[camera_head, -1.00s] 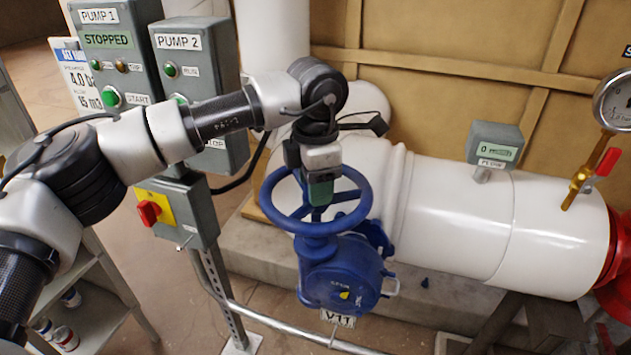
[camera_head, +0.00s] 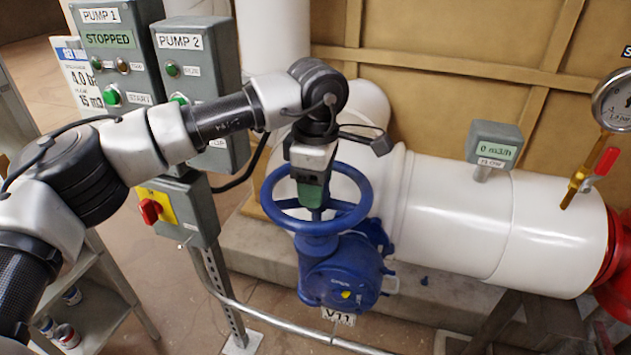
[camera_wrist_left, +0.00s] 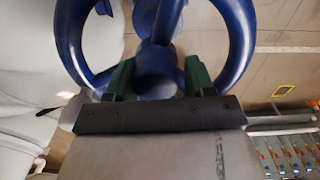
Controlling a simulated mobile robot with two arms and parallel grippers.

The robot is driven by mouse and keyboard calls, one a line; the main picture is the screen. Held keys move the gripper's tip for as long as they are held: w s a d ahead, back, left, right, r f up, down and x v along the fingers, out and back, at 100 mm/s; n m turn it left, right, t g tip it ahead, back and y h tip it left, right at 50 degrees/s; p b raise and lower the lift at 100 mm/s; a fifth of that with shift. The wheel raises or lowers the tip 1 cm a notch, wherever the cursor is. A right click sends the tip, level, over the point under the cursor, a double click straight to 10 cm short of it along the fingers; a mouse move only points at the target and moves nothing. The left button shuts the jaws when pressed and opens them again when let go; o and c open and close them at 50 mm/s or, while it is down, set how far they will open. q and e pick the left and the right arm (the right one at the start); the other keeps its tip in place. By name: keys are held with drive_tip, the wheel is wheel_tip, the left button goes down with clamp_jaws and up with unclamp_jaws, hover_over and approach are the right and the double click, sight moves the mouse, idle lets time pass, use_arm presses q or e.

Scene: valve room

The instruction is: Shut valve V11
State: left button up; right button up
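Valve V11 has a blue handwheel (camera_head: 275,208) above a blue gearbox (camera_head: 335,280) with a small yellow mark. The white V11 tag (camera_head: 338,317) hangs below it. My left gripper (camera_head: 312,198) points down into the middle of the handwheel, inside its rim. In the left wrist view, the green fingers (camera_wrist_left: 158,80) stand apart, one on each side of the blue hub (camera_wrist_left: 156,72), with the wheel's rim (camera_wrist_left: 238,45) beyond them. The gripper looks open; whether a finger touches the hub or a spoke is unclear. My right gripper is not in view.
A large white pipe (camera_head: 460,220) runs right from the valve, with a flow display (camera_head: 495,145) reading 0 m3/h and a gauge (camera_head: 612,100). Pump boxes (camera_head: 115,60) and a red-yellow switch (camera_head: 155,208) stand close left of the valve. A shelf (camera_head: 90,325) is at lower left.

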use_arm(q)
drive_tip(key=shift+o, duration=1.1)
drive_tip(key=shift+s+f, duration=0.2)
drive_tip(key=shift+s, duration=0.05)
drive_tip(key=shift+w, duration=0.15)
drive_tip(key=shift+r, duration=0.1)
drive_tip(key=shift+w+d+r+p, duration=0.1)
drive_tip(key=shift+w+r+p, duration=0.05)
drive_tip(key=shift+r+p, duration=0.25)
wheel_tip(320, 180, up, 6)
drive_tip(key=p, duration=0.3)
drive_tip(key=shift+w+f, duration=0.1)
drive_tip(key=shift+w+f, duration=0.1)
